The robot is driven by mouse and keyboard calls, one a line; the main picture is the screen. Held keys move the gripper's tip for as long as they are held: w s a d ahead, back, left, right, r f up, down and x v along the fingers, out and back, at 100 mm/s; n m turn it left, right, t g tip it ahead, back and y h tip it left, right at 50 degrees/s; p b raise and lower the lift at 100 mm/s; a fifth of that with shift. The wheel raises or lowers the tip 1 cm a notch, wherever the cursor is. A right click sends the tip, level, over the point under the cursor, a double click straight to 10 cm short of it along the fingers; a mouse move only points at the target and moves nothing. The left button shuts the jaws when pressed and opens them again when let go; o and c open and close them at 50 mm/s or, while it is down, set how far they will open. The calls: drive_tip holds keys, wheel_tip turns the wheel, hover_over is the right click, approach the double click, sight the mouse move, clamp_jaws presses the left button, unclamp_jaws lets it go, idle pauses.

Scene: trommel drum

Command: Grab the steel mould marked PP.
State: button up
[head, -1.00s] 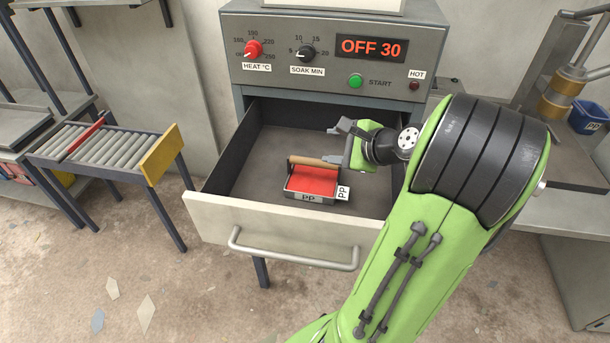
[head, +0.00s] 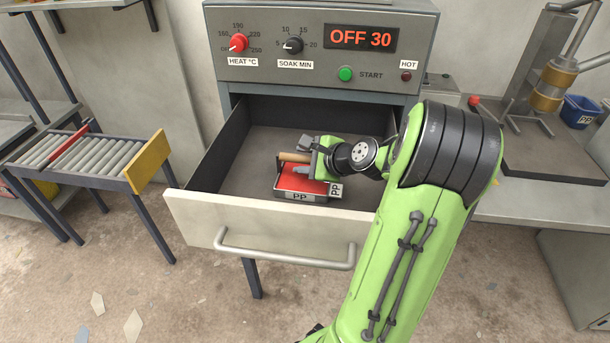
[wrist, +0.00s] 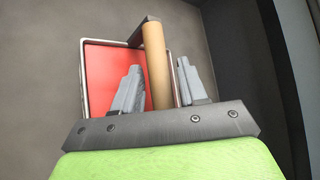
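The steel mould marked PP (head: 300,197) lies in the open oven drawer. It is a shallow metal tray with a red fill, a wooden handle bar (head: 291,157) along its far side, and PP labels on its front and right. In the wrist view the red mould (wrist: 105,75) and the handle (wrist: 156,60) show clearly. My gripper (head: 305,157) is at the handle's right part. In the wrist view the fingers (wrist: 158,85) are apart, one on each side of the handle, with gaps visible. The gripper hides part of the mould in the head view.
The drawer front (head: 270,217) with its bar handle stands before the mould, and drawer walls rise at both sides. The oven panel (head: 315,45) reads OFF 30. A roller stand (head: 75,155) is at left; a bench (head: 555,150) with a press is at right.

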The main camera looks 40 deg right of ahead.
clamp_jaws()
drive_tip(key=shift+r, duration=0.1)
